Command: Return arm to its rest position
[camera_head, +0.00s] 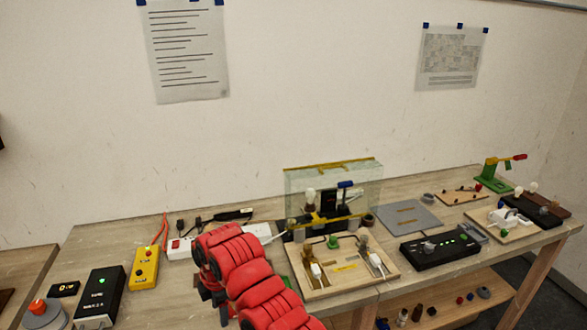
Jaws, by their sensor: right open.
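My right arm, red and ribbed, reaches in from the bottom centre over the front of the table (410,215). My right gripper (212,298) is at its far end, a dark shape mostly hidden by the red links. It is open, and I see nothing held in it. It is left of the wooden wiring board (318,284) and near the white power strip (180,250). My left gripper is not in view.
A yellow box (145,268) and a black box with a green light (99,297) stand to the left. A clear case (362,185) stands behind the wiring board. A black panel (440,250), a grey plate (410,216) and a green lever stand (492,178) are to the right.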

